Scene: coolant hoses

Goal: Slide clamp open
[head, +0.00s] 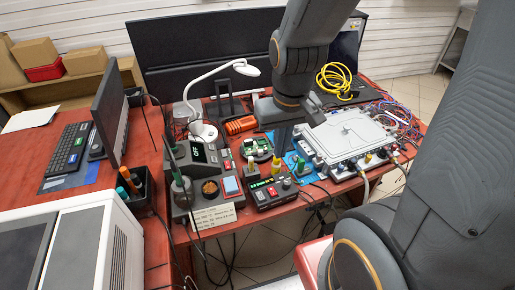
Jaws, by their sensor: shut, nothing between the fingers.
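My gripper (283,146) points down at the middle of the red bench, left of a grey metal housing (350,134). It looks narrow and shut, with nothing seen in it; its fingertips are small and dark here. The housing has a row of connectors along its front edge. A pale hose (366,189) hangs from its front right corner, past the bench edge. I cannot pick out a slide clamp on the hose; it is too small to tell or hidden. My own arm fills the right side and covers part of that area.
Left of my gripper stand a soldering station (205,180), a small black device (272,190) and a white lamp (203,128). A green circuit board (257,147) lies close by. A laptop (345,88) with a yellow cable (336,78) stands behind. Loose wires crowd the right.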

